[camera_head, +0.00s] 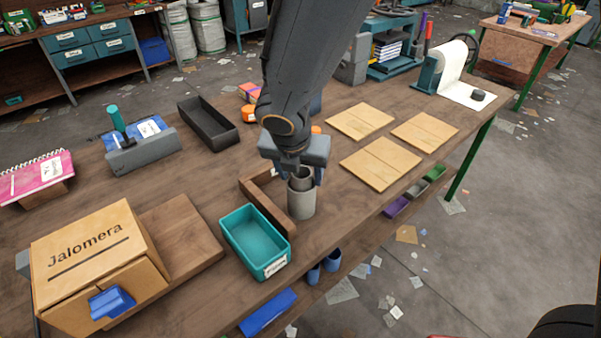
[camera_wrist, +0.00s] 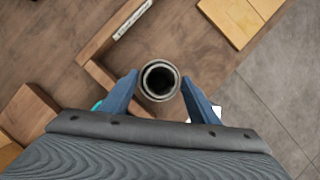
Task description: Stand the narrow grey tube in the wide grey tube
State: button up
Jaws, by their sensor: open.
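The wide grey tube (camera_head: 301,205) stands upright on the wooden table, beside a wooden corner piece. The narrow grey tube (camera_head: 303,181) stands upright inside it, with its upper end above the wide tube's rim. In the wrist view the rim of the narrow tube (camera_wrist: 160,67) shows as a ring within the ring of the wide tube (camera_wrist: 160,98). My gripper (camera_head: 298,178) is open above the wide tube. In the wrist view its fingers (camera_wrist: 160,78) are on either side of the tubes, with gaps visible. The narrow tube's lower part is hidden.
The wooden corner piece (camera_head: 267,207) is close on the left. A teal bin (camera_head: 241,262) stands front left, near the table's edge. A dark tray (camera_head: 208,123) is behind left, and a cardboard box (camera_head: 88,250) front left.

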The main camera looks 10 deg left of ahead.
jog(key=shift+r, duration=0.1)
jog(key=shift+r, duration=0.25)
jog(key=p+v, duration=0.1)
jog(key=v, duration=1.1)
jog(key=s+d+f+m+g, duration=0.1)
jog(key=d+f+m, duration=0.1)
jog(key=d+m, duration=0.7)
jog(key=s+d+f+m+g, duration=0.1)
jog(key=d+f+m, duration=0.2)
jog(key=d+m, duration=0.7)
jog(key=s+d+f+m+g, duration=0.1)
jog(key=d+f+m, duration=0.2)
jog(key=d+m, duration=0.6)
jog(key=shift+s+d+f+m, duration=0.15)
jog(key=shift+s+d+m, duration=0.25)
jog(key=shift+m, duration=3.2)
